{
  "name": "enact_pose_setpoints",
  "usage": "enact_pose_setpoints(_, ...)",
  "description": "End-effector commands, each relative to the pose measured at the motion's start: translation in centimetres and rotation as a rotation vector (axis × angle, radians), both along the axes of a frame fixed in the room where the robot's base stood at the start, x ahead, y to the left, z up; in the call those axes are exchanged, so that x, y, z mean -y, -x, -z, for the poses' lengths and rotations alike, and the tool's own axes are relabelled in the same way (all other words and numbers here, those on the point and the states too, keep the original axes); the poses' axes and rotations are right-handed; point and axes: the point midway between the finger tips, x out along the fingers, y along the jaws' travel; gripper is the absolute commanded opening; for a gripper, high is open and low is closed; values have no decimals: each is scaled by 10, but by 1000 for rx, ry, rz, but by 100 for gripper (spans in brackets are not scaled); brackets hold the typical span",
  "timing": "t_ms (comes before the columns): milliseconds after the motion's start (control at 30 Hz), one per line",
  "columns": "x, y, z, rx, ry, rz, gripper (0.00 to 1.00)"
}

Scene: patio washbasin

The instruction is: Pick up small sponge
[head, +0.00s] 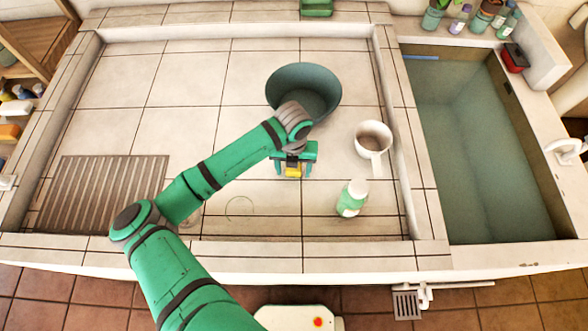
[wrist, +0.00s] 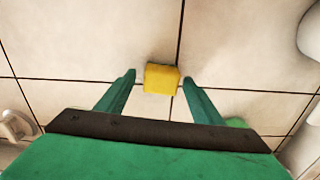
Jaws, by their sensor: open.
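The small sponge (head: 293,171) is a yellow block on the tiled counter, in front of the dark bucket. In the wrist view the sponge (wrist: 162,78) lies near the middle, at a crossing of tile lines. My gripper (head: 293,174) is over it, with its green fingers open. In the wrist view my gripper (wrist: 158,80) has one finger to the left of the sponge and one to the right, with a gap on each side. The gripper body hides part of the sponge in the head view.
A grey-green bucket (head: 325,88) stands behind my gripper. A white mug (head: 372,144) and a green bottle with a white cap (head: 351,200) stand to the right. A water-filled basin (head: 480,150) is further right. A slatted drain area (head: 100,190) is at left. The tiles between are clear.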

Motion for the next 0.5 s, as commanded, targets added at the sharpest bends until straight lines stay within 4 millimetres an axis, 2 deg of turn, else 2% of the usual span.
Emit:
enact_pose_setpoints(67, 1, 0, 0, 0, 0, 1, 61)
enact_pose_setpoints(100, 1, 0, 0, 0, 0, 1, 56)
enact_pose_setpoints(267, 1, 0, 0, 0, 0, 2, 18)
enact_pose_setpoints(500, 1, 0, -1, -1, 0, 2, 17)
